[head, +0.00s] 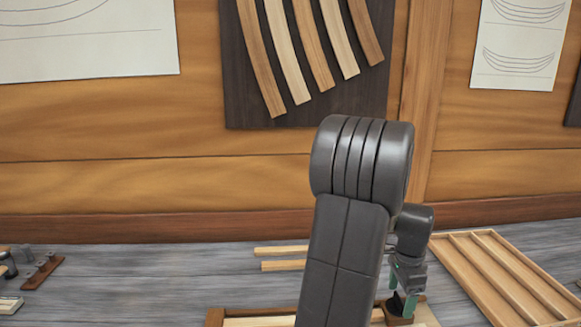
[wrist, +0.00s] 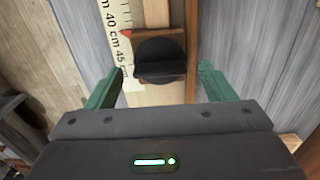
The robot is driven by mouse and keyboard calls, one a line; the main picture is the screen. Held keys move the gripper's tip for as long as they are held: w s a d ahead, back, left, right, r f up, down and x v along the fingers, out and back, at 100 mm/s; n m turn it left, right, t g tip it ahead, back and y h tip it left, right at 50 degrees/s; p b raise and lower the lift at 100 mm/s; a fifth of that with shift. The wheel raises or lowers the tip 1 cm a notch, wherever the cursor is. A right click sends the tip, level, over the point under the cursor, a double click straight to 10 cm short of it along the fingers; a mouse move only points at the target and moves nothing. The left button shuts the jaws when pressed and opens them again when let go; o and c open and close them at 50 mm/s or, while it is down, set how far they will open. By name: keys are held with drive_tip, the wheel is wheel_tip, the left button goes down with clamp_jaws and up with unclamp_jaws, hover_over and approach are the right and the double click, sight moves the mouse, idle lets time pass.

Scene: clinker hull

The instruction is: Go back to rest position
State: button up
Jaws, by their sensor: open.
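My gripper (head: 403,290) is low at the right of centre in the head view, partly behind my own dark arm. Its green fingers also show in the wrist view (wrist: 157,78), spread wide apart. A black rounded block (wrist: 160,58) lies between and ahead of the fingers, with gaps to both sides. I see no contact between fingers and block. The block sits by a pale ruler strip (wrist: 112,20) marked 40 and 45 cm, with a small red pointer beside it.
A wooden tray with long dividers (head: 440,245) lies to the right on the grey plank bench (head: 150,280). Loose pale strips (head: 281,251) lie behind my arm. Small tools on a reddish rack (head: 42,272) are at far left. A dark board with curved strips (head: 240,105) hangs on the wall.

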drive_tip(key=shift+f, duration=0.1)
idle(0.3)
wheel_tip(320, 180, up, 14)
wheel_tip(320, 180, down, 14)
drive_tip(key=shift+f, duration=0.1)
drive_tip(key=n, duration=1)
drive_tip(key=shift+n+b, duration=0.3)
drive_tip(key=n, duration=0.5)
drive_tip(key=n+b, duration=0.1)
drive_tip(key=n, duration=0.4)
idle(0.3)
drive_tip(key=shift+s+r, duration=0.1)
drive_tip(key=shift+r, duration=0.1)
idle(0.3)
